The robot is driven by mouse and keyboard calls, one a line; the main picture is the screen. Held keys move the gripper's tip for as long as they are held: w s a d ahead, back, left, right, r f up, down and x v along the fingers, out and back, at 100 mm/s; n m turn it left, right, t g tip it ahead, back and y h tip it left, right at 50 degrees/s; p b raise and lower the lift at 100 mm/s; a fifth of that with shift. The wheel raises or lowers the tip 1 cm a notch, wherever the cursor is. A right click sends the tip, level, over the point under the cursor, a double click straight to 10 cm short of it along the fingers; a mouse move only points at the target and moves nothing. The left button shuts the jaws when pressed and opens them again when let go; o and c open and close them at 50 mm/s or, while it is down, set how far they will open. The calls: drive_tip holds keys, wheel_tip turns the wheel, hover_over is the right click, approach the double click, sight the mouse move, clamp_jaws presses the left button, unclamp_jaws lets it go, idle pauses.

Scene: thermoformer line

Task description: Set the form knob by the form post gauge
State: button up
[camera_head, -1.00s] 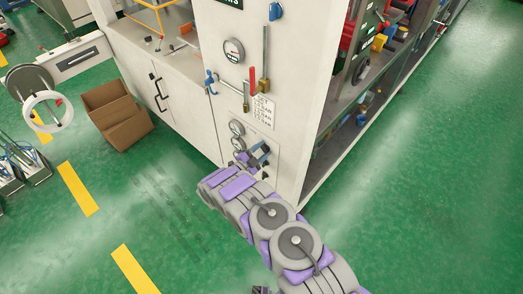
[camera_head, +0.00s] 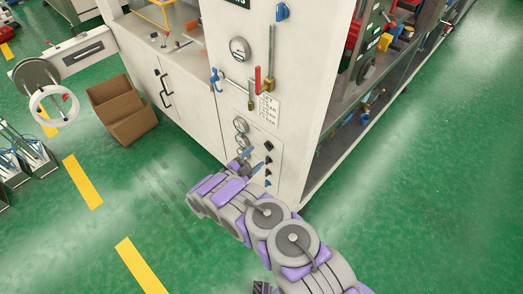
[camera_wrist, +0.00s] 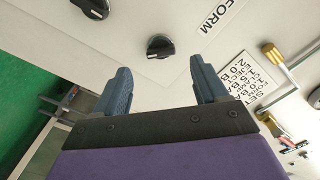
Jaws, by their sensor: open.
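The white cabinet's lower panel carries a column of small dark knobs (camera_head: 268,146) and two small gauges (camera_head: 241,141). In the wrist view a black knob with a pale pointer line (camera_wrist: 160,46) sits on the panel, beside the FORM label (camera_wrist: 217,17). My gripper (camera_wrist: 161,64) is open and empty; its two blue-grey fingers point toward this knob and stand apart from it. In the head view my gripper (camera_head: 254,161) is just left of the knobs, its far side partly hidden by my arm. I cannot tell which gauge is the form post gauge; the readings are too small.
A setting placard (camera_head: 267,110), a larger gauge (camera_head: 240,50), and red and brass hanging handles (camera_head: 258,79) are above the panel. A second black knob (camera_wrist: 95,8) is near the top wrist-view edge. A cardboard box (camera_head: 123,107) stands left. The floor at right is clear.

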drive_tip(key=p+v, duration=0.2)
drive_tip(key=v, duration=0.8)
drive_tip(key=shift+s+a, duration=0.25)
drive_tip(key=shift+s+f, duration=0.1)
